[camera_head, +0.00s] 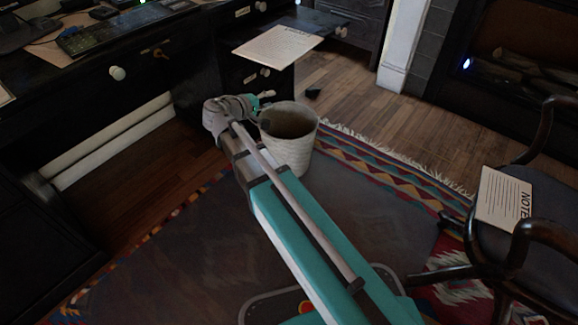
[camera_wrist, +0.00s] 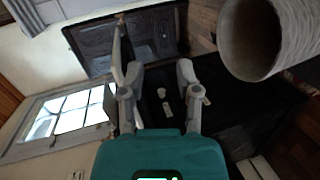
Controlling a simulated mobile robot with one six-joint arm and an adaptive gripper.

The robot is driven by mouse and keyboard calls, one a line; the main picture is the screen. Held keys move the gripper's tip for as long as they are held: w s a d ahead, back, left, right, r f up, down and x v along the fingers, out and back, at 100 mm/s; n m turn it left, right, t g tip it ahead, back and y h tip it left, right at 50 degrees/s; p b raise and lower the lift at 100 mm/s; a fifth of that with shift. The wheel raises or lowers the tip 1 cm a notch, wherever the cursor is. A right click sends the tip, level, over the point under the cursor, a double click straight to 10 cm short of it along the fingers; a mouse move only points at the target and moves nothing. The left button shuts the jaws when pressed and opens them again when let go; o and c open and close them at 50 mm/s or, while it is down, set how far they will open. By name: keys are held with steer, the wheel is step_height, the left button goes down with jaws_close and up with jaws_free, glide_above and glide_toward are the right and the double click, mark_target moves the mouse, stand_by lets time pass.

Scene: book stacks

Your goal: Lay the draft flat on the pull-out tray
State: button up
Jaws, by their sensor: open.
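A white sheet with printed lines, seemingly the draft (camera_head: 278,46), lies face up at the desk's drawer end in the head view. Its heading is too small to read surely. It lies over a dark pull-out board, seemingly the tray (camera_head: 312,21), whose bare part shows at the sheet's upper right. The sheet's near part seems to reach past the board; contact is unclear. My gripper (camera_head: 262,100) is lower, beside the waste bin and below the sheet, partly hidden by my wrist. In the wrist view my gripper (camera_wrist: 160,72) has its fingers apart with nothing between them.
A pale waste bin (camera_head: 290,160) stands close by my gripper and also shows in the wrist view (camera_wrist: 262,65). Drawer knobs (camera_head: 117,73) stick out from the desk. A chair (camera_head: 545,240) with a notepad (camera_head: 503,199) stands at right. The patterned rug (camera_head: 150,270) has free room.

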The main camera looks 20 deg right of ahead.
steer(key=s+d+f+m+g+y, duration=0.3)
steer(key=s+d+f+g+y, duration=0.2)
steer(key=s+f, duration=0.4)
steer(key=s+a+f+m+g+y, duration=0.2)
steer(key=s+f+y, duration=0.2)
steer(key=s+y, duration=0.4)
steer(key=shift+s+a+f+g, duration=0.3)
steer(key=shift+s+f, duration=0.1)
steer(key=shift+s, duration=0.5)
steer(key=shift+r, duration=0.2)
steer(key=c, duration=0.4)
steer(key=shift+r+p, duration=0.3)
steer(key=shift+p, duration=0.15)
jaws_close()
step_height(320, 180, up, 7)
steer(key=p, duration=0.7)
steer(key=shift+a, duration=0.1)
